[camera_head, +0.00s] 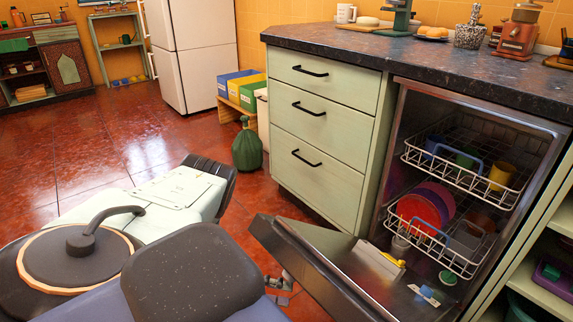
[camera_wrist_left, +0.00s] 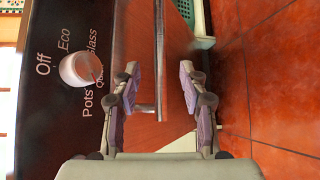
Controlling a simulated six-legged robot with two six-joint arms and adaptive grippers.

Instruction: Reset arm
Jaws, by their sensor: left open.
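My left gripper (camera_head: 281,284) is low in the head view, beside the outer edge of the lowered dishwasher door (camera_head: 345,272). In the left wrist view the left gripper (camera_wrist_left: 156,92) is open, its padded fingers on either side of a thin metal bar (camera_wrist_left: 159,60) along the door. The bar stands apart from both pads. Beside it is the dark control panel (camera_wrist_left: 92,30) with printed words and a round white knob (camera_wrist_left: 81,69). Much of my left arm covers the lower left of the head view. My right gripper is not in view.
The dishwasher's upper rack (camera_head: 468,168) and lower rack hold dishes. A drawer cabinet (camera_head: 322,130) stands left of it under a dark countertop (camera_head: 345,42). A green bottle (camera_head: 247,150) stands on the red tiled floor (camera_head: 125,125), which is open at the left.

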